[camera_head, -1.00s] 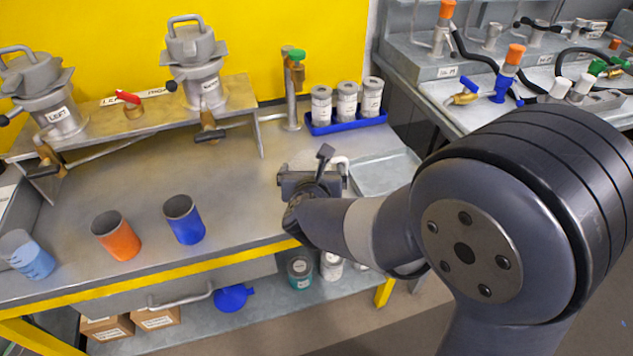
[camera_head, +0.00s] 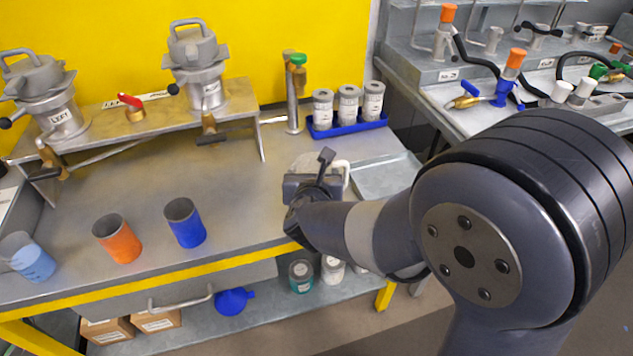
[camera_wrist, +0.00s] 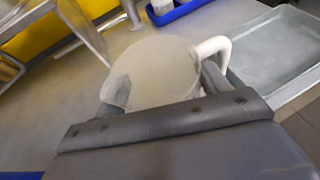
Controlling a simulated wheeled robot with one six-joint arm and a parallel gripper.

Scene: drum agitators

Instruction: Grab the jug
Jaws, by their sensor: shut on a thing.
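The jug (camera_wrist: 160,68) is a pale, whitish translucent vessel with a white handle (camera_wrist: 216,47) on its right side in the wrist view. In the head view only a small part of the jug (camera_head: 304,163) shows behind my gripper (camera_head: 318,180). In the wrist view the fingers of my gripper (camera_wrist: 165,92) lie on both sides of the jug's body, shut on it. The lower part of the jug is hidden by the gripper, so I cannot tell whether its base touches the bench.
A shallow metal tray (camera_head: 408,172) lies just right of the jug. A blue rack (camera_head: 347,127) with labelled jars stands behind it. A blue cup (camera_head: 185,223) and an orange cup (camera_head: 118,239) stand to the left. The bench between jug and cups is clear.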

